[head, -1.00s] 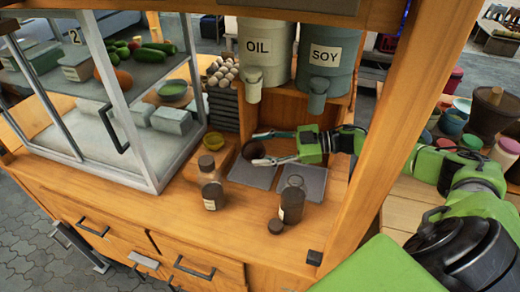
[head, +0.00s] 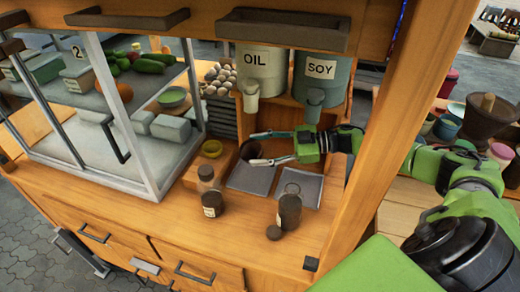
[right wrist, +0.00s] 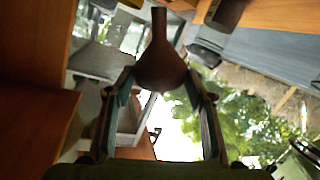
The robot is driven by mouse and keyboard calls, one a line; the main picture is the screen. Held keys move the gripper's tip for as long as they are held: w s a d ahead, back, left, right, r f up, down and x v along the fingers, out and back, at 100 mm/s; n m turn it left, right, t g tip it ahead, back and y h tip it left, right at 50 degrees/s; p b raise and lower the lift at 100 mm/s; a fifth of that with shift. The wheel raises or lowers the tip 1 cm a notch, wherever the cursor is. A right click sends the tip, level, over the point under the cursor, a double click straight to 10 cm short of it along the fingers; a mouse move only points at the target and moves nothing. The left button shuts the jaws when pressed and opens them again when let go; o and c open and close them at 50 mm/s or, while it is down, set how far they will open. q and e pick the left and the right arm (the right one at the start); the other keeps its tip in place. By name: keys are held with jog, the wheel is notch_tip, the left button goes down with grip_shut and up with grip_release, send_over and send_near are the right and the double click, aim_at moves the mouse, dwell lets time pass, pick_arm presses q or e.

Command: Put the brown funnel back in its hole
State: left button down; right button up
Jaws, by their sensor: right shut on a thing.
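The brown funnel (right wrist: 162,65) is between the two fingers of my right gripper (right wrist: 160,90) in the right wrist view, its narrow spout pointing to the top of the picture. In the head view my right gripper (head: 250,148) is shut on the funnel's dark brown body (head: 247,152), above the back of the counter near the left grey plate. The fingers hide part of the funnel there. My left gripper is not in view.
OIL (head: 262,72) and SOY (head: 324,80) dispensers hang above and behind. Below are two grey plates (head: 250,180) and dark jars (head: 289,210). A glass case (head: 160,165) and a wooden post (head: 385,140) flank the space.

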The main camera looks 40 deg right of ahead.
aim_at(240, 150)
jog(key=w+a+b, duration=0.1)
jog(key=w+a+f+m+t+b, duration=0.1)
jog(key=w+a, duration=0.1)
jog(key=w+a+m+y+b, duration=0.1)
jog(key=w+b, duration=0.1)
jog(key=shift+a+f, duration=0.15)
jog(key=shift+f, duration=0.25)
jog(key=shift+w+a+f+m+t+y+b, duration=0.15)
jog(key=shift+w+a+f+m+t+b, duration=0.2)
jog(key=shift+w+a+f+m+b, duration=0.6)
jog(key=shift+w+a+f+m+t+y+b, duration=0.1)
jog(key=shift+w+a+f+m+t+b, duration=0.15)
jog(key=shift+w+a+b, duration=1.25)
jog(key=shift+w+a+f+m+t+y+b, duration=0.15)
jog(key=shift+w+a+f+m+t+b, duration=0.4)
jog(key=shift+w+a+b, duration=0.65)
jog(key=shift+f, duration=0.35)
